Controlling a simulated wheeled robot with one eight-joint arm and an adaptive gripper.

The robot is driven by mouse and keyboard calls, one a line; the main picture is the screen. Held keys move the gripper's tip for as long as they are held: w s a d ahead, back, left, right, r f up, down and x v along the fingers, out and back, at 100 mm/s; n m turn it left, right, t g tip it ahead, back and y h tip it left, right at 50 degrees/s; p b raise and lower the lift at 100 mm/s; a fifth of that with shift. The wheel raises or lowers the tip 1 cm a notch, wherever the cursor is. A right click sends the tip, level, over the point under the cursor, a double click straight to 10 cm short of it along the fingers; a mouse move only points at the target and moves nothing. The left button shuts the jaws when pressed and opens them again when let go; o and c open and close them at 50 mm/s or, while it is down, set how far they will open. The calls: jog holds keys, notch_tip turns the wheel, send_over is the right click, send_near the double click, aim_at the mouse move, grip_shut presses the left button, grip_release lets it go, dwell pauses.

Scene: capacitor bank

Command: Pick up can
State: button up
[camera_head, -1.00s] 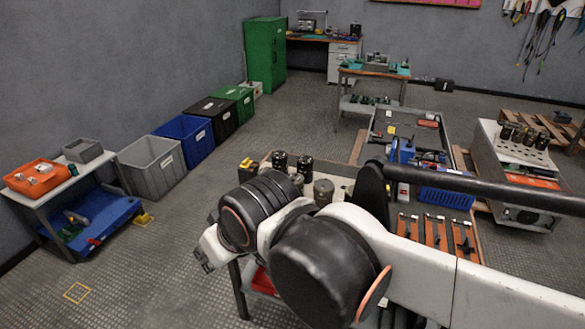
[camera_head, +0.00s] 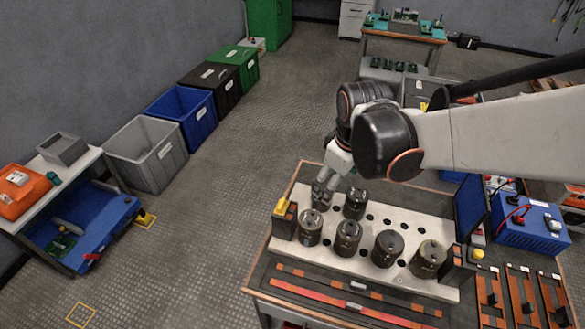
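Several dark cylindrical cans stand upright in a white holed rack on a workbench in the head view. The front row runs from a left can (camera_head: 309,231) through a second can (camera_head: 347,240) and a third can (camera_head: 387,250) to a right can (camera_head: 428,260). A back can (camera_head: 355,204) stands behind the second one. My gripper (camera_head: 322,199) points down at the rack's back left, behind the left can and left of the back can. Its fingers are small and partly blurred into the background, so I cannot tell their opening or any contact.
The rack (camera_head: 410,220) has empty holes behind the front row. A black box with a yellow top (camera_head: 284,216) stands at its left end, and a dark upright panel (camera_head: 468,207) at its right. Bins line the left wall; the floor between is clear.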

aim_at(311, 216)
jog(key=a+f+n+g, duration=0.1)
jog(key=f, duration=0.1)
jog(key=w+a+f+n+p, duration=0.1)
jog(key=a+f+n, duration=0.1)
jog(key=a+f+n+g, duration=0.1)
jog(key=a+f, duration=0.1)
jog(key=shift+w+a+f+n+g, duration=0.1)
jog(key=shift+w+f+n+g, duration=0.2)
jog(key=shift+f, duration=0.1)
notch_tip(311, 216, down, 8)
jog(key=b, duration=0.2)
jog(key=shift+s+f+b, duration=0.15)
jog(key=shift+b, duration=0.2)
jog(key=shift+s+f+b, duration=0.2)
jog(key=shift+f+b, duration=0.55)
jog(key=shift+f, duration=0.65)
jog(key=shift+s+f+b, duration=0.2)
jog(key=shift+f+b, duration=0.55)
jog(key=shift+f, duration=0.6)
jog(key=shift+r, duration=0.1)
jog(key=c, duration=1.6)
